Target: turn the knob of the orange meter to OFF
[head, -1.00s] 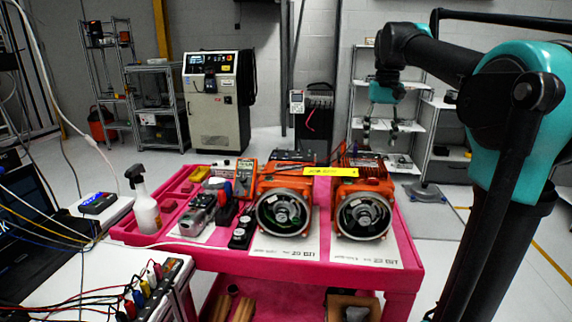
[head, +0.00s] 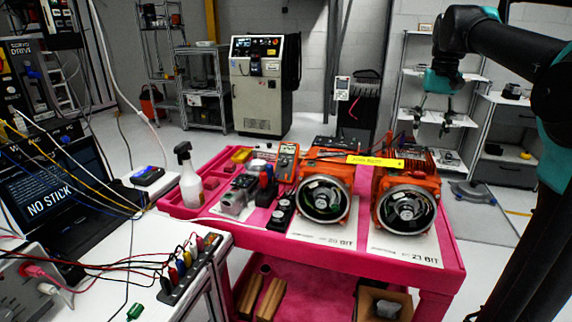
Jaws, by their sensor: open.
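The orange meter (head: 286,162) stands on the pink cart (head: 445,262), towards its back, just left of the left orange motor. Its dark dial and its screen face me, but the knob setting is too small to read. My gripper (head: 436,118) hangs at the upper right, in front of the white shelves and well apart from the meter. Its two dark fingers are spread and nothing is between them.
Two orange servo motors (head: 325,196) (head: 406,205) stand right of the meter, with a yellow label strip (head: 375,161) across them. A spray bottle (head: 188,178), a grey tool (head: 238,195) and black sockets (head: 281,213) stand nearby. A white bench (head: 130,250) with cables fills the lower left.

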